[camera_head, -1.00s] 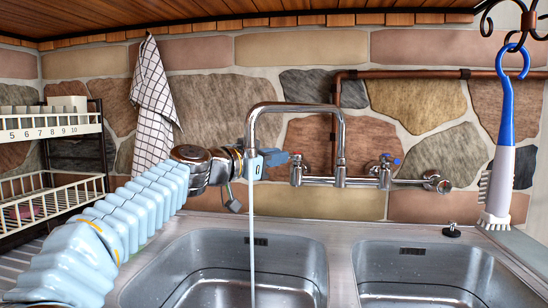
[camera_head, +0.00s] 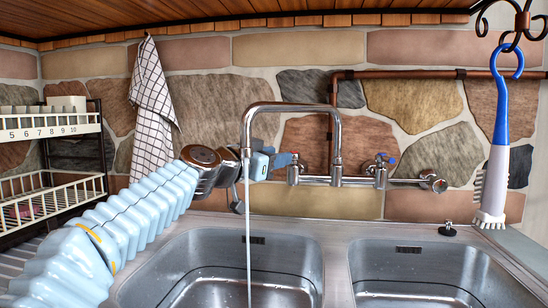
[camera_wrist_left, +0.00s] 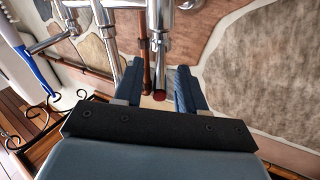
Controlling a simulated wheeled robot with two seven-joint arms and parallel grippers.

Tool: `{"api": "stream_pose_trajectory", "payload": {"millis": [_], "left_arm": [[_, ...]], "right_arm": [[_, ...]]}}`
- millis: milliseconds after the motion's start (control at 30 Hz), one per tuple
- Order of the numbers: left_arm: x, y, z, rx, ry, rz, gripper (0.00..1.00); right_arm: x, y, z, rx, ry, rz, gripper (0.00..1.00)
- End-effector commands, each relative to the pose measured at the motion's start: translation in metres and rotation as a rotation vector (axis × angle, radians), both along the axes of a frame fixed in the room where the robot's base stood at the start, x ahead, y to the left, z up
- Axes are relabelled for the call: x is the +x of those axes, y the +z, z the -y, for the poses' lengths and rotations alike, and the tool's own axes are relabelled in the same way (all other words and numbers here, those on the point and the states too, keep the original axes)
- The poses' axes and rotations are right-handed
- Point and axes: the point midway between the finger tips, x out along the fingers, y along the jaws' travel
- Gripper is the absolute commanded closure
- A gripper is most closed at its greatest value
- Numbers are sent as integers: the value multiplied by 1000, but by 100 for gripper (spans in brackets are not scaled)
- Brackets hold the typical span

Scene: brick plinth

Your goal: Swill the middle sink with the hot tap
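The chrome mixer tap (camera_head: 337,140) has an arched spout, and a thin stream of water (camera_head: 248,240) falls from it into the left of two visible steel sinks (camera_head: 190,272). I cannot tell which sink counts as the middle one. The hot tap handle (camera_head: 294,172) is at the left of the mixer; its red end (camera_wrist_left: 159,95) shows in the left wrist view. My left gripper (camera_head: 287,160) is behind the spout, at the hot tap. In the left wrist view its blue fingers (camera_wrist_left: 158,92) are apart, one on each side of the red end, with gaps showing. My right gripper is out of view.
The blue-marked cold tap (camera_head: 382,170) is to the right on the mixer. A second sink (camera_head: 430,275) stands at the right. A blue and white brush (camera_head: 495,150) hangs at the right, a checked towel (camera_head: 150,110) on the stone wall, and a rack (camera_head: 50,190) stands at the left.

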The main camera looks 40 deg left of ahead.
Motion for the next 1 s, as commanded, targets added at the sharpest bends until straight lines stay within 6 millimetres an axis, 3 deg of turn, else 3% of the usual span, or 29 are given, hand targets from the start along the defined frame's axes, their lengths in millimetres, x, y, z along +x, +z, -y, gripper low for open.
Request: {"api": "stream_pose_trajectory", "payload": {"millis": [267, 700, 833, 1000], "left_arm": [[-12, -2, 0, 3, 0, 2, 60], [-112, -2, -6, 1, 0, 3, 60], [-129, -1, -7, 2, 0, 1, 60], [-138, -1, -8, -1, 0, 0, 60]], "right_arm": [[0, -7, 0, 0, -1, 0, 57], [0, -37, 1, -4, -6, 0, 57], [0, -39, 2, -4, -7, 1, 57], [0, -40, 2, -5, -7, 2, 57]]}}
